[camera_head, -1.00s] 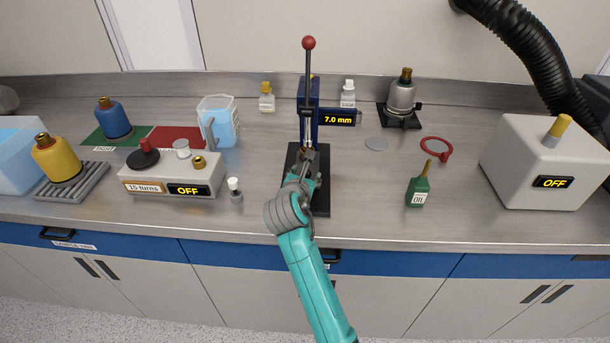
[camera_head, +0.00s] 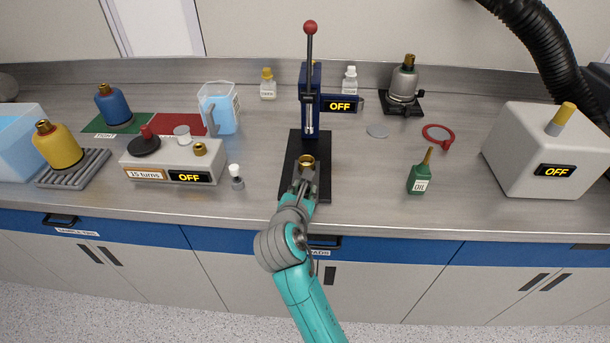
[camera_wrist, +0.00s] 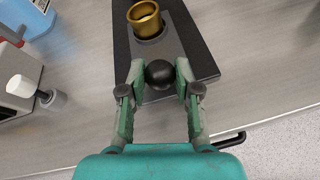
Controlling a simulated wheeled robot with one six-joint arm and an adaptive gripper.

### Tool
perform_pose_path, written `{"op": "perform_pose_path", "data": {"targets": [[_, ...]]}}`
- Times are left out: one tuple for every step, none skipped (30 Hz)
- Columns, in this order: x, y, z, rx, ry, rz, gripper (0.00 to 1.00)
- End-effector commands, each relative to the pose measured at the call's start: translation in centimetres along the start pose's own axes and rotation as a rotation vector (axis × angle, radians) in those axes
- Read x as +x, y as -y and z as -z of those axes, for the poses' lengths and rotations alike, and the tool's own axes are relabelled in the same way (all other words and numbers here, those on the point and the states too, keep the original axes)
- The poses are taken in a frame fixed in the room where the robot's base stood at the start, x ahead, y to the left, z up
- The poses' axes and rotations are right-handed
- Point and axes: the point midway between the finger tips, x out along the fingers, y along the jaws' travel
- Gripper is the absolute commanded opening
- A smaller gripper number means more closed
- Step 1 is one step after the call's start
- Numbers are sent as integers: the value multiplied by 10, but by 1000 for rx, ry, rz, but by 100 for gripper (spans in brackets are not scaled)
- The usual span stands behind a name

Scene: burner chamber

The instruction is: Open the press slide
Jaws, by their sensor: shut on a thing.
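The press (camera_head: 311,112) stands mid-bench with a blue column, a red-topped upright lever and a black base plate (camera_head: 319,150). Its display (camera_head: 340,105) reads OFF. The grey press slide (camera_wrist: 164,50) lies on the front part of the base, pulled out in front of the column. It carries an open brass cup (camera_wrist: 145,19), which also shows in the head view (camera_head: 307,161). The slide's black ball knob (camera_wrist: 159,73) is at its near end. My gripper (camera_wrist: 159,80) is shut on this knob, one finger on each side. In the head view my gripper (camera_head: 304,182) partly hides the slide.
A grey box with dials (camera_head: 172,164) and a white-capped vial (camera_head: 236,176) stand to the left. A green oil bottle (camera_head: 420,175) stands to the right. The bench's front edge and a drawer handle (camera_head: 323,242) lie close below my arm.

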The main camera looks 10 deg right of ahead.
Motion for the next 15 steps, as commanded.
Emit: {"op": "perform_pose_path", "data": {"targets": [[-4, 0, 2, 0, -1, -2, 0], [-6, 1, 2, 0, -1, -2, 0], [-7, 1, 2, 1, -1, -2, 0], [-7, 1, 3, 1, -1, -1, 0], [-7, 1, 3, 1, -1, -1, 0], [-7, 1, 2, 1, -1, -1, 0], [-7, 1, 2, 1, -1, -1, 0], [-7, 1, 2, 1, -1, -1, 0], [-7, 1, 2, 1, -1, -1, 0], [-6, 1, 2, 1, -1, -1, 0], [-6, 1, 2, 1, -1, -1, 0], [-6, 1, 2, 1, -1, 0, 37], [-6, 1, 2, 1, -1, 0, 44], [-6, 1, 2, 1, -1, 0, 52], [-6, 1, 2, 1, -1, 0, 57]]}}
